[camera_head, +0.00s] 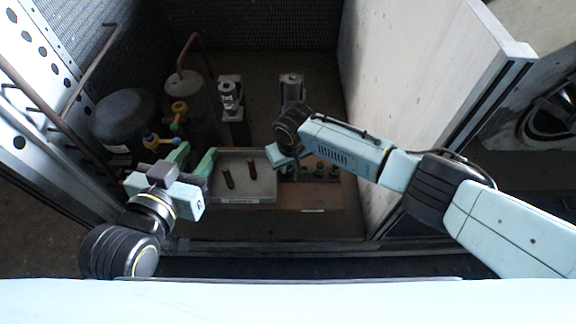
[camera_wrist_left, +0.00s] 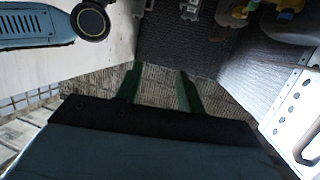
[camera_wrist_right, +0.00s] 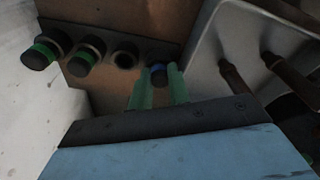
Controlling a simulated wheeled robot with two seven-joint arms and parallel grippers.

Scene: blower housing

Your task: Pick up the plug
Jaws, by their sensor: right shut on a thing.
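A dark plug with a blue band (camera_wrist_right: 158,75) sits between the green fingers of my right gripper (camera_wrist_right: 159,90), which is shut on it. Its lower end is hidden, so I cannot tell whether it is still in the brown board (camera_wrist_right: 98,92). In the head view my right gripper is mostly hidden by its own wrist. Two plugs with green bands, one at the far left (camera_wrist_right: 40,52) and one nearer (camera_wrist_right: 88,50), stand in the board beside an empty dark socket (camera_wrist_right: 125,55). My left gripper (camera_head: 193,161) is open and empty, left of the tray; its parted fingers also show in the left wrist view (camera_wrist_left: 160,88).
A grey labelled tray (camera_head: 262,193) with two brown pins lies left of the board. Two metal fittings (camera_head: 230,97) (camera_head: 291,85) stand behind. Pipes, valves and a dark tank (camera_head: 122,112) crowd the left. A pale panel (camera_head: 410,75) walls the right.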

